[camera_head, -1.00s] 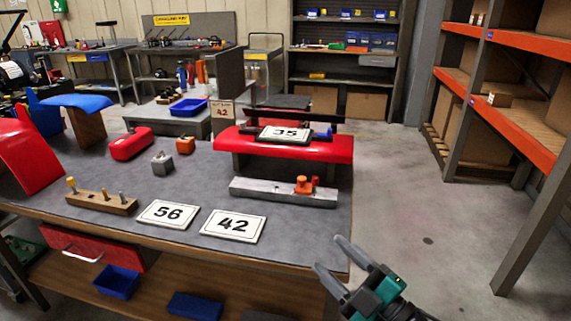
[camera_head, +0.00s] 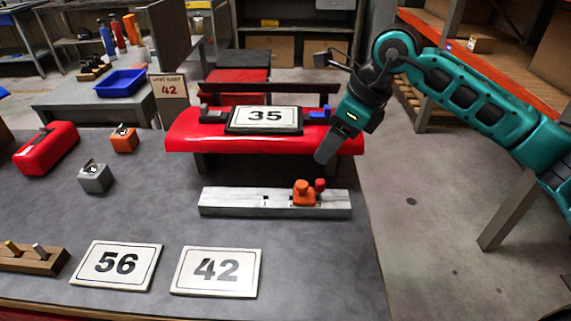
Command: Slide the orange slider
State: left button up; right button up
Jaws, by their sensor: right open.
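The orange slider (camera_head: 304,193) sits on a grey rail block (camera_head: 235,202) on the table, toward the rail's right end. A small red knob (camera_head: 320,185) stands just right of it. My right gripper (camera_head: 326,152) points down above and slightly right of the slider, apart from it. It is open and empty; one finger shows clearly and the other is mostly hidden. My left gripper is not in view.
Behind the rail is a red curved stand (camera_head: 190,140) with a "35" plate (camera_head: 265,119). Plates "56" (camera_head: 117,264) and "42" (camera_head: 216,271) lie in front. Small orange (camera_head: 124,139) and grey (camera_head: 95,178) blocks sit left. Floor is free at right.

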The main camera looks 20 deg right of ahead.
aim_at(303, 184)
jog(key=x, duration=1.2)
jog(key=shift+w+d+f, duration=0.2)
jog(key=shift+d+f, duration=0.05)
jog(key=shift+f, duration=0.05)
grip_shut()
